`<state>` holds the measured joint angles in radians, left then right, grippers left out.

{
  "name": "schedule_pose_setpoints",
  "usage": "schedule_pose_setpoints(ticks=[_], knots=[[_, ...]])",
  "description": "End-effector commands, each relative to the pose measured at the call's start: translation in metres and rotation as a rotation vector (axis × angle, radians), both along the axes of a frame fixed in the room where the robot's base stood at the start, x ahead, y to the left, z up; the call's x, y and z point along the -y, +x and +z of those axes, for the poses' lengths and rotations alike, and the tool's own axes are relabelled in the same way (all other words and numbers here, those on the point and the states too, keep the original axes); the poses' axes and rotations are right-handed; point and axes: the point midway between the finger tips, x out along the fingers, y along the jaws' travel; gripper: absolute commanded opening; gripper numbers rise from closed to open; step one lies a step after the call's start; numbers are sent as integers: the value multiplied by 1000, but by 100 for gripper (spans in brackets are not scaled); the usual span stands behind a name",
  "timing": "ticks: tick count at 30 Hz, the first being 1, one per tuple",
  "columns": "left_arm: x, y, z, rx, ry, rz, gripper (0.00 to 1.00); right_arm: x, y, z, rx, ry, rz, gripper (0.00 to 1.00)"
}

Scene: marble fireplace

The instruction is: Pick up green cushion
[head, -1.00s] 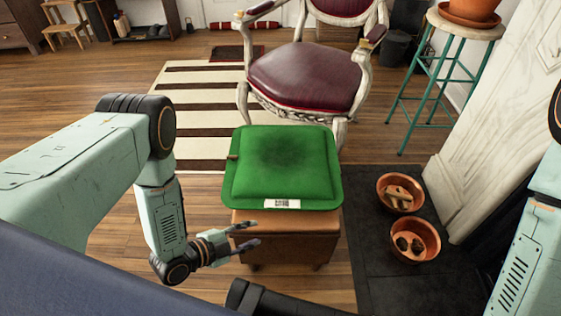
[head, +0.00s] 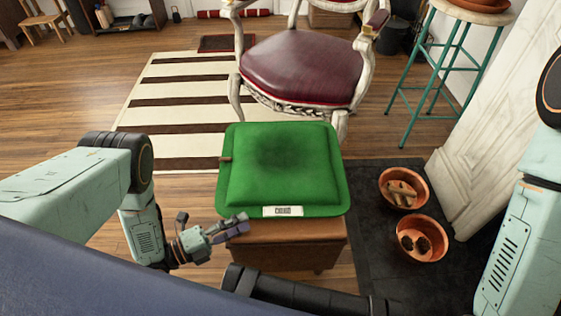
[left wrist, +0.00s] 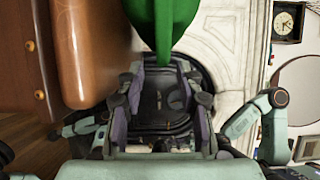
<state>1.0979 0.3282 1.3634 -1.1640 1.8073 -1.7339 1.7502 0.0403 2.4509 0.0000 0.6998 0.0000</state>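The green cushion (head: 282,165) lies flat on a brown leather-like stool (head: 290,238) in the middle of the head view. It has a white label on its near edge and a small brown tab on its left edge. My left gripper (head: 234,227) is at the cushion's near left corner, close to the stool top. In the left wrist view, its two fingers (left wrist: 163,82) are apart. The cushion's edge (left wrist: 163,28) shows ahead, in line with the gap between the fingertips. Whether they touch it is unclear. My right gripper is out of view.
A carved chair (head: 304,65) with a maroon seat stands just behind the stool. Two terracotta bowls (head: 418,240) sit on the dark hearth to the right, beside the white marble surround (head: 480,165). A teal-legged stool (head: 447,65) stands farther back.

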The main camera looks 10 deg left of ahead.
Motion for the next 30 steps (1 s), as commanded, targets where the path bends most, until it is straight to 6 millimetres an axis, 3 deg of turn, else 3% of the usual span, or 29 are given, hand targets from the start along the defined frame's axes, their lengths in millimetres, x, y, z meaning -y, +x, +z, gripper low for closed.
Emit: schedule_pose_setpoints(ticks=[12, 21, 30], knots=[[39, 36, 3, -1, 0, -1, 36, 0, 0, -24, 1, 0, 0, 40], [42, 42, 5, -3, 0, 1, 36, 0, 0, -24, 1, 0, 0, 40], [41, 42, 5, -2, 1, 1, 12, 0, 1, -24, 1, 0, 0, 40]])
